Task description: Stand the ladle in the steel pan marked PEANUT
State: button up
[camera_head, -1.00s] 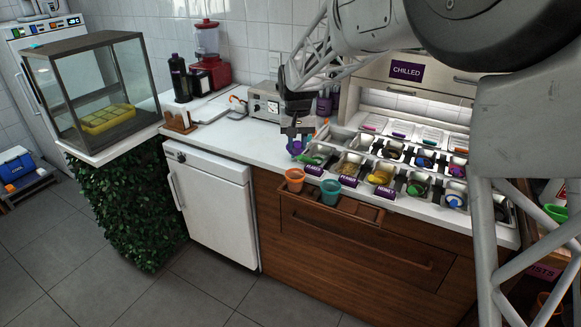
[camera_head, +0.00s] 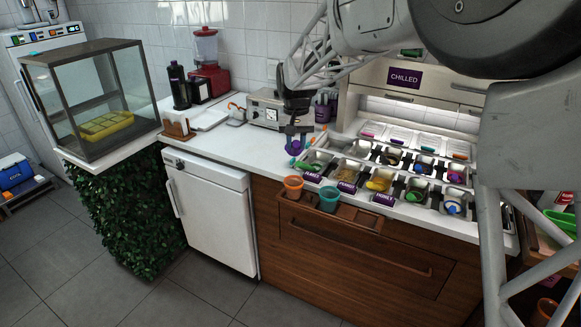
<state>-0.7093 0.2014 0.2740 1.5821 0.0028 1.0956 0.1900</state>
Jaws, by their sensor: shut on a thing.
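My gripper (camera_head: 296,133) is above the white counter, just left of the row of steel pans. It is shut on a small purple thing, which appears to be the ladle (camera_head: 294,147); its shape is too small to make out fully. The steel pan marked PEANUT (camera_head: 349,168) is in the front row, to the right of my gripper, with tan contents. Its purple label (camera_head: 347,187) is on the counter's front edge. The ladle is apart from this pan.
A front pan with green contents (camera_head: 316,160) lies between my gripper and the PEANUT pan. The HONEY pan (camera_head: 380,179) is on its other side. Orange (camera_head: 293,187) and teal (camera_head: 330,198) cups stand in front. Several more pans fill the right, and a steel appliance (camera_head: 265,108) stands behind.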

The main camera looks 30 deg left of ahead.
jog(key=w+d+f+m, duration=0.3)
jog(key=w+f+m, duration=0.1)
jog(key=w, duration=0.5)
jog(key=w+d+f+m, duration=0.3)
jog(key=w+f, duration=0.3)
jog(key=w, duration=0.4)
jog(key=shift+d+m, duration=0.25)
jog(key=shift+m, duration=0.25)
jog(key=shift+f, duration=0.2)
jog(key=shift+f, duration=4.7)
jog(key=o, duration=1.1)
